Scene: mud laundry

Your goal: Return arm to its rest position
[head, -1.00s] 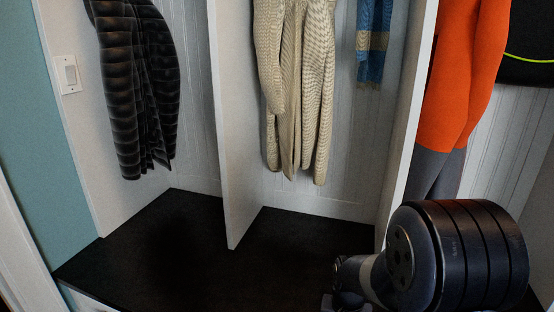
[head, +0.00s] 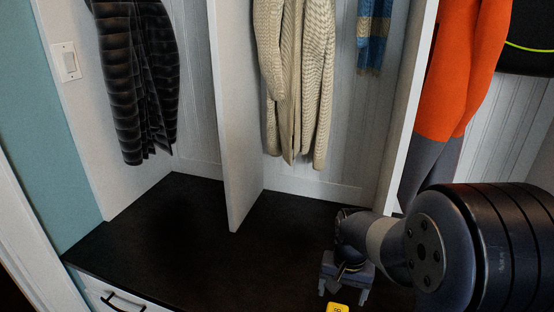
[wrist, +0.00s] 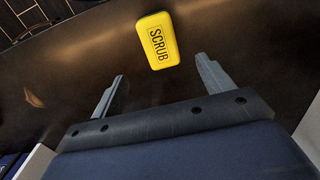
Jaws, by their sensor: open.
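My gripper (head: 343,289) is low at the right of the head view, over the dark bench top (head: 180,240). In the wrist view my gripper (wrist: 160,85) shows two grey fingers spread wide apart with nothing between them. A yellow block marked SCRUB (wrist: 158,40) lies on the dark surface just beyond the fingertips, apart from them. Its yellow edge also shows at the bottom of the head view (head: 338,307). My arm's large dark joint fills the lower right of the head view.
White dividers (head: 236,130) rise from the bench. A black puffer jacket (head: 135,80), a cream cardigan (head: 293,90), a blue scarf (head: 373,35) and an orange garment (head: 462,70) hang behind. A drawer (head: 125,300) is at lower left. The bench's left and middle are clear.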

